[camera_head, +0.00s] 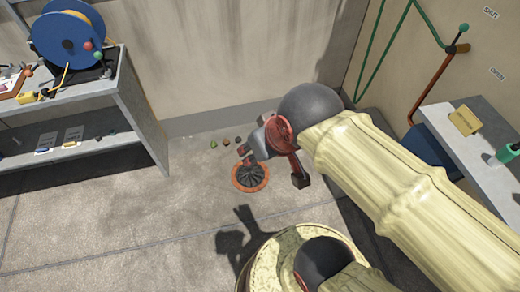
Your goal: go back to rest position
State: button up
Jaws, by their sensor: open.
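My gripper (272,167) is at the end of my pale yellow arm, which reaches in from the lower right. Its fingers are spread apart and nothing shows between them. In this view it overlaps the edge of a round, dark floor grate with an orange rim (264,184). I cannot tell how high above the floor it hangs.
A grey shelf unit (130,95) stands left, with a blue reel (68,42) on top. Small bits (213,144) lie near the back wall. At right are a bench (480,150) with a yellow block (464,120) and an orange-handled wall lever (432,85). Floor at left is clear.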

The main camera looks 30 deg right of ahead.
jog(key=shift+s+f, duration=0.1)
jog(key=shift+s, duration=0.2)
notch_tip(320, 180, up, 8)
jog(key=p, duration=0.7)
jog(key=shift+f, duration=0.25)
